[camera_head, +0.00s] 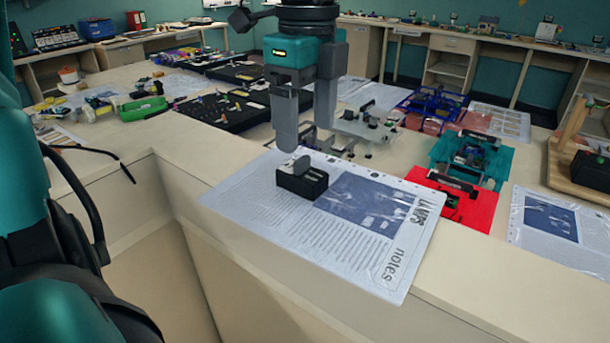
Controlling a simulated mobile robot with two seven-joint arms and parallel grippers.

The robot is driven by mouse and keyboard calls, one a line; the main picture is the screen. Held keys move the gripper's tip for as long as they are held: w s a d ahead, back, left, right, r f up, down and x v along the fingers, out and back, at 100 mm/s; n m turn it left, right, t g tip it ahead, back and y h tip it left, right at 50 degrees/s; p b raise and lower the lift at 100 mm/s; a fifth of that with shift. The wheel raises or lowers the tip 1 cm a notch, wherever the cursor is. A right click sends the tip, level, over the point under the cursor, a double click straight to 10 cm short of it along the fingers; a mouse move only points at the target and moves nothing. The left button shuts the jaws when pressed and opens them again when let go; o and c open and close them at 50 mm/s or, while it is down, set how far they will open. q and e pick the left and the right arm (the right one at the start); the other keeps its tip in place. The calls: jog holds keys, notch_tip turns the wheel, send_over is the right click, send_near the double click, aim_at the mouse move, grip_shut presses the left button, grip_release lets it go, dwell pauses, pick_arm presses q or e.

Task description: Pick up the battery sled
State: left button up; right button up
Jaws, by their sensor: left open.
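A small black block with slots and an upright grey tab, which looks like the battery sled (302,182), stands on a printed sheet marked "LAMPS notes" (398,270) near the table's front edge. My left gripper (306,140) points down just above and behind it in the picture. Its two grey fingers are apart, with nothing seen between them. The nearer finger's tip is close to the grey tab; I cannot tell whether they touch. My right gripper is not in view.
A clear stand with small parts (368,126) is right behind the gripper. Black boards (205,113) lie behind left. The table front around the sheet is clear.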

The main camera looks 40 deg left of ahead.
aim_at(301, 159)
pick_arm(q)
notch_tip(301, 159, down, 3)
jog(key=shift+r, duration=0.15)
jog(key=f, duration=0.2)
jog(key=a+f, duration=0.1)
jog(key=f, duration=0.1)
jog(key=shift+f, duration=0.2)
jog(key=shift+w+f, duration=0.1)
jog(key=shift+f, duration=0.25)
jog(key=c, duration=1.1)
